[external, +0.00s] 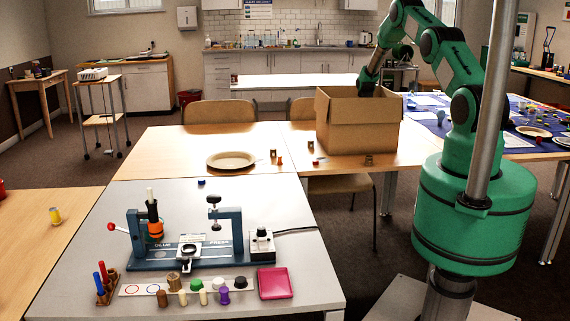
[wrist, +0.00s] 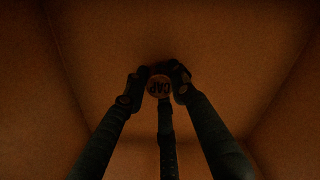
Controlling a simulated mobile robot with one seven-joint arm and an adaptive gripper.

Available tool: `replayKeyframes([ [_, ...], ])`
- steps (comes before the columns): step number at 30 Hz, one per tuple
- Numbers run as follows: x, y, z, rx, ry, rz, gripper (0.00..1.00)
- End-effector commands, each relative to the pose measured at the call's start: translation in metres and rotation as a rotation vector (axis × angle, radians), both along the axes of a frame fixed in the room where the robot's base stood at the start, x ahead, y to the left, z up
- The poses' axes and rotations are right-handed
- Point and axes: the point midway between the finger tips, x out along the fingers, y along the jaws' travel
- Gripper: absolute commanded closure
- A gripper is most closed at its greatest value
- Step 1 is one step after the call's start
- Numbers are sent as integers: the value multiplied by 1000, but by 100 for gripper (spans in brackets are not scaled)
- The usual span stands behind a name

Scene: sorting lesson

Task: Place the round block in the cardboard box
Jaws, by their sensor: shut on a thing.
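The cardboard box (external: 357,127) stands open at the top on the wooden table in the external view. My gripper (external: 367,86) reaches down into it from above, and its fingertips are hidden behind the box wall. In the wrist view the brown inner walls and floor of the box (wrist: 160,25) surround my gripper (wrist: 160,76). Its fingers are shut on a small round block (wrist: 159,86) with dark letters that look like "CAP" on its face. The picture is dark, and I cannot tell whether the block touches the box floor.
A plate (external: 231,160) and several small blocks lie on the table left of the box. A grey table with a blue press (external: 185,245) and a pink tray (external: 274,283) stands in front. A blue cloth with small items (external: 470,128) lies to the right.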

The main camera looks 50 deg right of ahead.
Motion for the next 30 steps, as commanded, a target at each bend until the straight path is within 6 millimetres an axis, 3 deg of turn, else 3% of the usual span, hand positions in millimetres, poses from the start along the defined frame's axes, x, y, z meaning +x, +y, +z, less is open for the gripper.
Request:
replayKeyframes([
  [15,0,0,-7,-1,-1,0,90],
  [16,0,0,-7,-1,-1,0,71],
  [18,0,0,-7,-1,-1,0,57],
  [30,0,0,-4,-1,-1,0,56],
])
